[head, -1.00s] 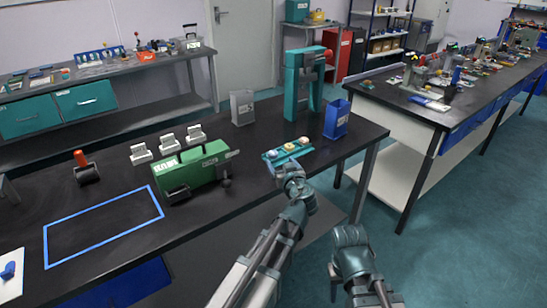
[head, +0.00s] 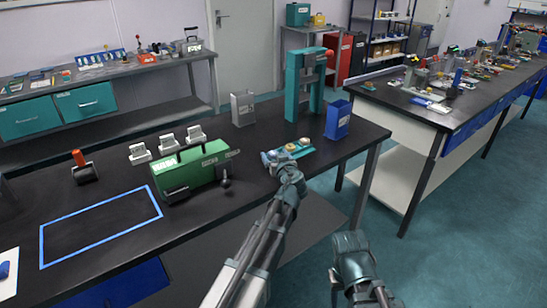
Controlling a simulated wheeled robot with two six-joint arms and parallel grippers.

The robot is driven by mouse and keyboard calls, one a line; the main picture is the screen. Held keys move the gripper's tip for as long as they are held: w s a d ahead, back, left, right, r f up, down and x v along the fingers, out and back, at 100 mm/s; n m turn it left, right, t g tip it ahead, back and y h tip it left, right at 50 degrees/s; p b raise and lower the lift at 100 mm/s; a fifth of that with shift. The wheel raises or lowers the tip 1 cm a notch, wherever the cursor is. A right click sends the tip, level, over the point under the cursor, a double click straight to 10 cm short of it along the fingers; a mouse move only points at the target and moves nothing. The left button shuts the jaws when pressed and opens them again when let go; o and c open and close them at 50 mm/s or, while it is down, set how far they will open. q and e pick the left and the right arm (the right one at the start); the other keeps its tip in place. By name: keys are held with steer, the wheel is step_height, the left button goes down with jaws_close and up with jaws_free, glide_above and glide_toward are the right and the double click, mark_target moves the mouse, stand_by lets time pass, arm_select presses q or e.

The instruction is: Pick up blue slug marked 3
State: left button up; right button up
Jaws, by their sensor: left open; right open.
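A small teal tray (head: 308,151) lies near the front edge of the black bench and holds a few small slugs. A yellowish slug (head: 290,148) and another pale slug (head: 304,142) show in it. The blue slug marked 3 cannot be told for sure; no number is readable, and my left gripper covers the tray's left end. My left gripper (head: 275,160) is open at that left end; whether it touches anything cannot be told. My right gripper (head: 349,243) is open and empty, low in front of the bench, over the floor.
A green machine (head: 190,172) stands left of the tray. A grey bin (head: 242,108), a teal press (head: 304,85) and a blue bin (head: 337,120) stand behind it. A blue-outlined area (head: 100,228) on the bench is empty.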

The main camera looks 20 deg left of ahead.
arm_select(q)
steer(key=shift+c, duration=0.4)
jaws_close()
steer(key=shift+r, duration=0.1)
steer(key=shift+r+p, duration=0.5)
steer(key=shift+p, duration=0.05)
step_height(320, 180, up, 3)
steer(key=p, duration=0.3)
steer(key=s+f+v, duration=0.1)
steer(key=f+v, duration=0.2)
steer(key=v, duration=1.2)
steer(key=shift+s+a+r+p, duration=0.15)
steer(key=shift+s+r+p, duration=0.3)
